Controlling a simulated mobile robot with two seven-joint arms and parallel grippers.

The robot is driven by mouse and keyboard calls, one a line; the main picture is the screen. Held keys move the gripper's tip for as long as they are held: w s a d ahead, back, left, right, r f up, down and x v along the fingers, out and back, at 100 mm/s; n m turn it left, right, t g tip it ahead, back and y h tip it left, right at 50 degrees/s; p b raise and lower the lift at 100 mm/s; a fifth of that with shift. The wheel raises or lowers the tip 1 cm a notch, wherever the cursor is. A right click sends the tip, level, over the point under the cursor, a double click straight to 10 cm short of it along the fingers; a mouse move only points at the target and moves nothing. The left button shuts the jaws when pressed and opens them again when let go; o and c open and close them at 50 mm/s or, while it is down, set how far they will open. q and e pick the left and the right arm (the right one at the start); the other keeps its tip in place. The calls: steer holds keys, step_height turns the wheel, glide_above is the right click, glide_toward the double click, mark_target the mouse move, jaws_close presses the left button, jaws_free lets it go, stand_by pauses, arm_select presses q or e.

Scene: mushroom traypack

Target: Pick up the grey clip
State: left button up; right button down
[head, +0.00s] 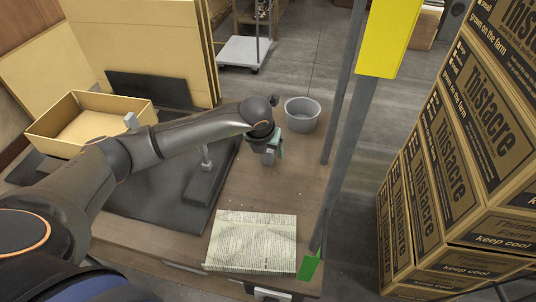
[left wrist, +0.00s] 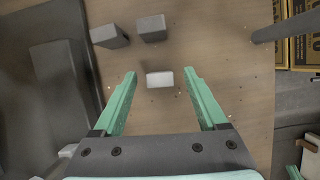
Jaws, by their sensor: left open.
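A small pale grey block, which looks like the grey clip (left wrist: 160,79), lies on the brown table in the left wrist view. It shows between the tips of my left gripper (left wrist: 160,73), with a gap to the finger on each side. The green fingers are spread and hold nothing. In the head view my left gripper (head: 270,150) points down over the table beside the grey bucket; the clip cannot be told apart there.
Two darker grey blocks (left wrist: 109,36) (left wrist: 152,28) stand close beyond the fingertips. A grey bucket (head: 302,114), a printed paper sheet (head: 252,243), a dark mat (head: 140,205) and an open cardboard tray (head: 50,128) are on the table. A post (head: 345,160) rises at the right edge.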

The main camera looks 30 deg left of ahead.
arm_select(q)
steer(key=shift+w+f, duration=0.25)
steer(key=shift+f, duration=0.4)
jaws_close()
